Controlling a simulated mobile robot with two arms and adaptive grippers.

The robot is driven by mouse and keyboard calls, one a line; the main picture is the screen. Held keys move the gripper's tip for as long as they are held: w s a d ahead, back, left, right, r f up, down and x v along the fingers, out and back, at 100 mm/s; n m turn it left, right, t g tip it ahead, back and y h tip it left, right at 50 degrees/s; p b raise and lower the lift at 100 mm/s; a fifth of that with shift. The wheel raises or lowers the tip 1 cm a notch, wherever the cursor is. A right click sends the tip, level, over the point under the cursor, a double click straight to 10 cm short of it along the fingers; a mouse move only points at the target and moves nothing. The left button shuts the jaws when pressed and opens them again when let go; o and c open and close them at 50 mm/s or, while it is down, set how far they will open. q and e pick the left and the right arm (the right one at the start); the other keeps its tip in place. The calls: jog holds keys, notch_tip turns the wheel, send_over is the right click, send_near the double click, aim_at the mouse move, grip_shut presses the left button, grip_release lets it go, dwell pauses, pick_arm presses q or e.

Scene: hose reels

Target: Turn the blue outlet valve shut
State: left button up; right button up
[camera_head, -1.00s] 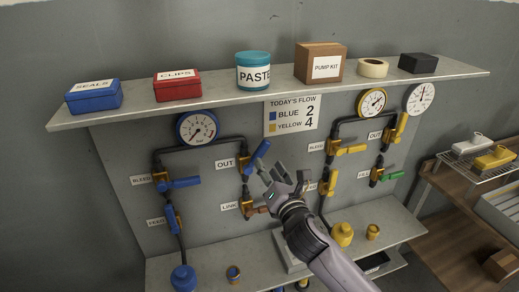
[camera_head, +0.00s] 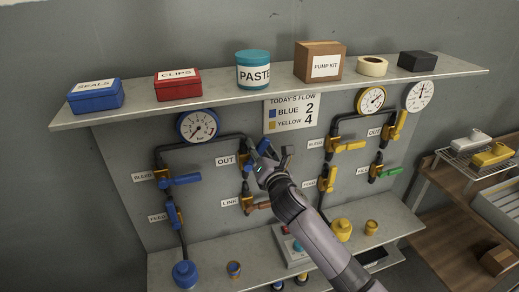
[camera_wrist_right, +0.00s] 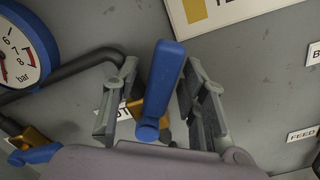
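The blue outlet valve's lever (camera_head: 264,145) stands beside the OUT label (camera_head: 225,161), slanting up and to the right. Its brass body (camera_head: 245,162) is partly behind my right gripper (camera_head: 271,160). In the right wrist view the blue lever (camera_wrist_right: 164,82) lies between the two spread fingers of my right gripper (camera_wrist_right: 160,108). The left finger is clearly apart from the lever; the right finger is close to it, and I cannot tell if they touch. My left gripper is not in view.
A blue-rimmed gauge (camera_head: 198,126) hangs up left. A blue bleed lever (camera_head: 186,180) and an orange link lever (camera_head: 262,206) are nearby. The shelf (camera_head: 220,97) with boxes juts out above. The yellow bleed lever (camera_head: 350,146) is to the right.

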grip_shut()
dwell(0.7)
